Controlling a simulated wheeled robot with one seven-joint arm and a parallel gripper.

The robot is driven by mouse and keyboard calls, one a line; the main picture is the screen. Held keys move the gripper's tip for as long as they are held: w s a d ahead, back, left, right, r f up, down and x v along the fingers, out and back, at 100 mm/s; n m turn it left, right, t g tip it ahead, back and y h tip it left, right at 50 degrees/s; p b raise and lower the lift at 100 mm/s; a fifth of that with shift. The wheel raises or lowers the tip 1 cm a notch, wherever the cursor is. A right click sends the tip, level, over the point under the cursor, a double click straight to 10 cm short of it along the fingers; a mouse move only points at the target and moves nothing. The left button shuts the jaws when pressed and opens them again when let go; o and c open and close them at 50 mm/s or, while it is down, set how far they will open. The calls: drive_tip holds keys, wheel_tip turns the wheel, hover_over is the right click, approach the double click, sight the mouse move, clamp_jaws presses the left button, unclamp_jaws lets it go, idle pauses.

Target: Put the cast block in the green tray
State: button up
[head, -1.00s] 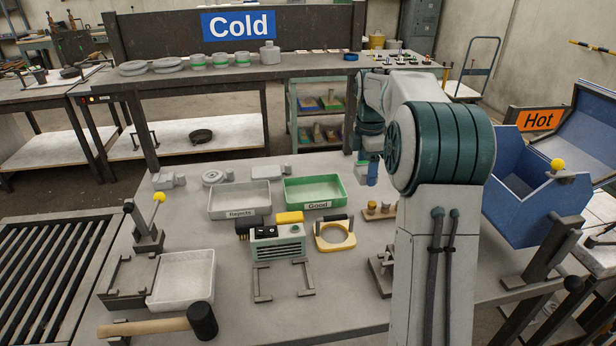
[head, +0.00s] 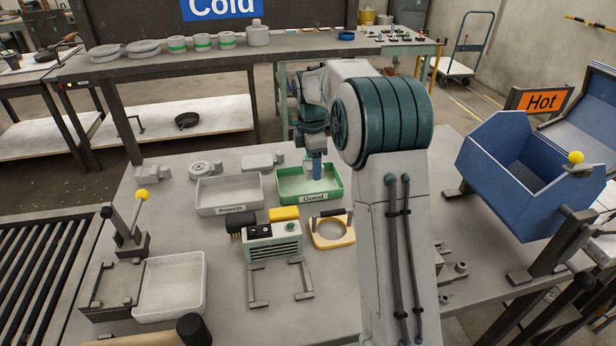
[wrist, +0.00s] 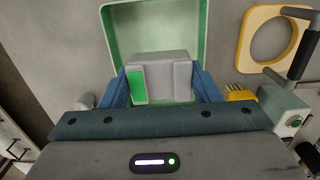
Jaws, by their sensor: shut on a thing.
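The cast block (wrist: 176,64) is a grey piece with a bright green patch, held between the blue fingers of my gripper (wrist: 161,82) in the wrist view. My gripper (head: 316,170) is shut on it. The green tray (head: 334,196), labelled "Good", lies under my gripper in the head view. The wrist view shows the tray's pale green floor and rim (wrist: 103,35) beyond the block. The block is hardly visible in the head view, and its height above the tray floor is hard to tell.
A grey "Rejects" tray (head: 229,207) stands left of the green tray. Grey castings (head: 262,161) lie behind. In front are a yellow ring tool (head: 333,232) and a small green-grey box (head: 274,243). A blue bin (head: 510,190) stands right, near the "Hot" sign.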

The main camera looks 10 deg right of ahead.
sight(308, 187)
drive_tip(key=shift+w+a+f, duration=0.15)
drive_tip(key=shift+a+f, duration=0.25)
drive_tip(key=shift+a, duration=0.25)
drive_tip(key=shift+f, duration=1.95)
drive_tip(key=shift+f, duration=0.15)
drive_tip(key=o, duration=1.1)
drive_tip(key=shift+o, duration=0.2)
